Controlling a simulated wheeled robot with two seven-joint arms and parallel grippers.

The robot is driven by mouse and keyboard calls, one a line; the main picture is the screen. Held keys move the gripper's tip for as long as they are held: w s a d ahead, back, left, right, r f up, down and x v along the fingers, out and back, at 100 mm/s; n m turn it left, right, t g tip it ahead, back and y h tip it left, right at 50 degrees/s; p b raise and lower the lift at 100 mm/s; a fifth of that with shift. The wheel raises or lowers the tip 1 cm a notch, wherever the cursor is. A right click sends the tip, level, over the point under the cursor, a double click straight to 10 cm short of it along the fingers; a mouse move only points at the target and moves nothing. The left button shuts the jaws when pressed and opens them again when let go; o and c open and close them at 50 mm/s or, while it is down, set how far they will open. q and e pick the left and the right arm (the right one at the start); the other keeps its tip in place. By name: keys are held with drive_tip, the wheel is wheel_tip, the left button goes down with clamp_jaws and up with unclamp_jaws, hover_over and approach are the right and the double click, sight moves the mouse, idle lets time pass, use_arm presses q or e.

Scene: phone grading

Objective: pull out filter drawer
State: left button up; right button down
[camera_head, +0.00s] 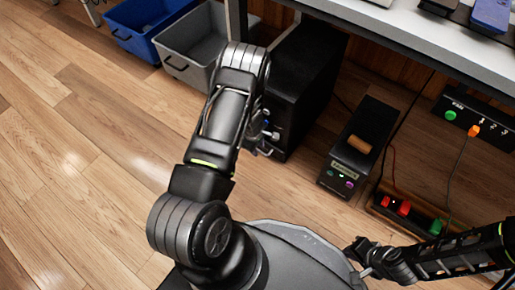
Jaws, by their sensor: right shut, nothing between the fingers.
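A black tower unit (305,75) stands on the floor under the desk, at the upper middle. My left arm reaches across its front, and my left gripper (264,149) is low at the front face, partly hidden behind my own arm. I cannot tell whether its fingers touch the unit or are open or shut. No filter drawer can be made out clearly; much of the unit's front is covered by my arm. My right gripper (363,266) is shut and empty at the lower right, away from the unit.
A smaller black box (365,135) with a display stands right of the tower. A power strip (410,210) with red and green parts and cables lies further right. Blue (132,22) and grey (192,45) bins stand upper left. The desk (420,35) overhangs. The left floor is clear.

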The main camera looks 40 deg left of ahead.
use_arm(q)
clamp_jaws()
idle(1.4)
